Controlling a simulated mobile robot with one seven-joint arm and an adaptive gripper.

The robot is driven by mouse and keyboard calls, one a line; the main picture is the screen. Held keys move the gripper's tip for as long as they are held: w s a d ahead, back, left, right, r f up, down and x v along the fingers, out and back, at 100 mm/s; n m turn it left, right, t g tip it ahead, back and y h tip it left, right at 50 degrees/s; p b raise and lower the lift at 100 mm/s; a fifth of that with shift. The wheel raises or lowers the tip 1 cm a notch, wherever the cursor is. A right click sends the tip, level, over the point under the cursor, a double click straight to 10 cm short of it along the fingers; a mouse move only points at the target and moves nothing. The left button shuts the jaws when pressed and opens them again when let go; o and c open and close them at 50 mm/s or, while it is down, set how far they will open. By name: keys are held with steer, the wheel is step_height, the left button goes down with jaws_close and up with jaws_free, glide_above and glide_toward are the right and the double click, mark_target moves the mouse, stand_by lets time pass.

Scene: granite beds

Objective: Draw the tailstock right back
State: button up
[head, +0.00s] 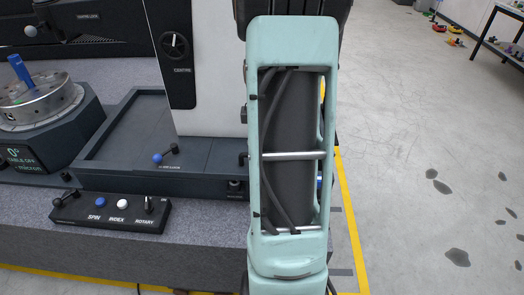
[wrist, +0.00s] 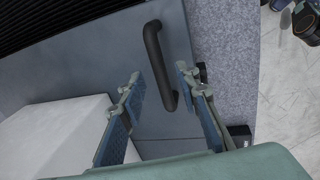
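In the wrist view my gripper (wrist: 159,80) is open, with one finger on each side of a dark bar handle (wrist: 155,50). The handle is fixed to a blue-grey panel (wrist: 185,122) and lies between the fingertips or just beyond them; I cannot tell how deep, and neither finger visibly presses on it. I cannot tell for sure whether this panel belongs to the tailstock. In the head view my pale green arm covers the middle, and my gripper and the handle are hidden behind it.
A rotary table (head: 40,105) with a blue cylinder stands at left. A control box (head: 110,211) marked SPIN, INDEX and ROTARY lies on the granite. A small blue-knobbed lever (head: 158,158) sits before the white column (head: 208,70). Open floor with dark patches (head: 457,257) lies right of a yellow line.

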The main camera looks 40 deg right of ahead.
step_height(320, 180, up, 10)
steer(key=s+a, duration=0.1)
steer(key=shift+s+a, duration=0.2)
steer(key=shift+s, duration=0.05)
stand_by(0.4)
